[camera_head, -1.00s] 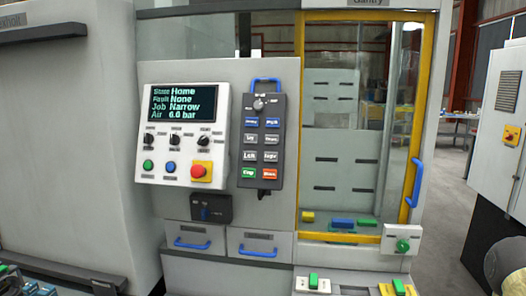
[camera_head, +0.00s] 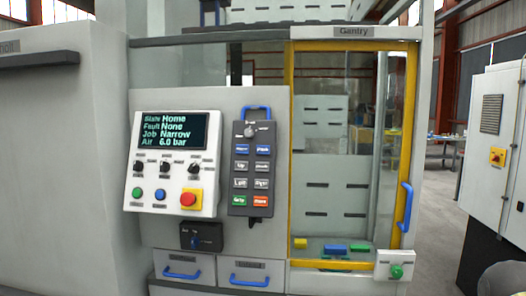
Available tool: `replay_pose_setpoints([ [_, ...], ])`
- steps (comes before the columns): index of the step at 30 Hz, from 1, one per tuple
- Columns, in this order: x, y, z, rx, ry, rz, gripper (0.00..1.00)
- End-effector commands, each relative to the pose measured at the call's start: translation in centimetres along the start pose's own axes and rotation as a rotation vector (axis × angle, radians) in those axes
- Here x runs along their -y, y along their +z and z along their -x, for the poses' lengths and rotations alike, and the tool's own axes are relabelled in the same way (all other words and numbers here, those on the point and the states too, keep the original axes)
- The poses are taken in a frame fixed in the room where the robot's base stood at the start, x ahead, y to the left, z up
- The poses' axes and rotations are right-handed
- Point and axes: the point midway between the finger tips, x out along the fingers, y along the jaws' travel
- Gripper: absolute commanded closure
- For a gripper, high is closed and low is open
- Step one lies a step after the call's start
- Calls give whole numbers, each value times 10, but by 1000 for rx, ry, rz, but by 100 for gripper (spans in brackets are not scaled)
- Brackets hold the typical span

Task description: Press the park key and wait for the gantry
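The hand pendant (camera_head: 254,170) hangs on the grey machine front, with a blue handle on top and rows of small keys. Its top row has two blue keys; the right one (camera_head: 263,149) seems to read Park, but the lettering is blurred. The control panel (camera_head: 173,165) to its left has a screen (camera_head: 173,131) reading State Home, Fault None, Job Narrow, Air 6.0 bar. The gantry cell (camera_head: 335,150) is behind a yellow-framed glass door, shut as far as I can see. My gripper is not in view.
A red stop button (camera_head: 188,199) on a yellow plate sits low on the panel. Two drawers with blue handles (camera_head: 182,274) are below. A blue door handle (camera_head: 406,207) and a green-button box (camera_head: 396,265) are at the door's right. A grey cabinet (camera_head: 495,150) stands far right.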

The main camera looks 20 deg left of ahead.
Motion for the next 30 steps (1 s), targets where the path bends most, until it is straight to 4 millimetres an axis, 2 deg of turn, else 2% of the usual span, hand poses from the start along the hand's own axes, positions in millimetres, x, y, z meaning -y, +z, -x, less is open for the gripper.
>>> replay_pose_setpoints([
  [1, 0, 0, 0, 0, 0, 0, 65],
  [7, 0, 0, 0, 0, 0, 0, 100],
  [30, 0, 0, 0, 0, 0, 0, 100],
])
